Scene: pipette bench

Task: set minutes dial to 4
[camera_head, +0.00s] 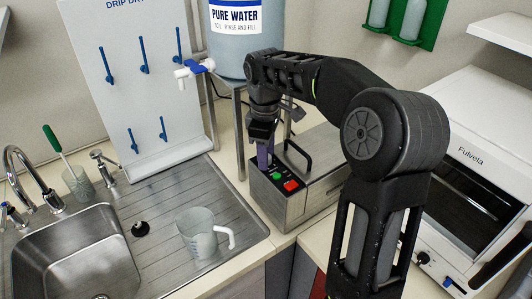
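My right arm reaches in from the lower right and bends down over a metal box (309,201) with a black control panel on its top left. My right gripper (264,158) points down at the back part of that panel. Its fingers look close together, but whether they are shut on something is too small to tell. A green button (278,176) and a red button (291,185) show in front of the fingertips. No minutes dial can be made out; the gripper covers part of the panel. My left gripper is not in view.
A black handle (299,155) stands on the box lid, close right of the gripper. A pure water tank (232,50) on a stand is behind. A sink (75,255) and a beaker (199,240) are at left, a white oven (470,160) with knobs at right.

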